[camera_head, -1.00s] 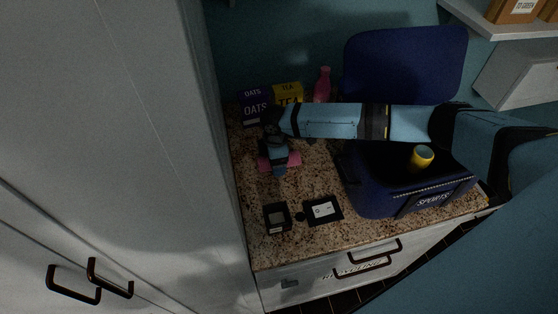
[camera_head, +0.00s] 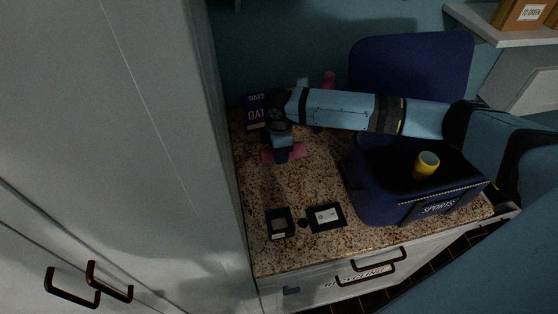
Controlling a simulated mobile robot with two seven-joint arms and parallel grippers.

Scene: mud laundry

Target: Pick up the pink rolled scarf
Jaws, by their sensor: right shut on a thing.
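The pink rolled scarf (camera_head: 299,151) shows at both sides of my right gripper (camera_head: 283,156), at the back left of the speckled countertop. The gripper points down and is shut on the scarf's middle, which the fingers hide. I cannot tell whether the scarf touches the counter or is just above it. My right arm reaches in from the right, over the blue sports bag. My left gripper is not in view.
A dark OATS box (camera_head: 256,110) stands close behind the gripper. The open blue bag (camera_head: 378,207) holds a yellow cup (camera_head: 427,164). A black box (camera_head: 279,223) and a framed card (camera_head: 326,217) lie in front.

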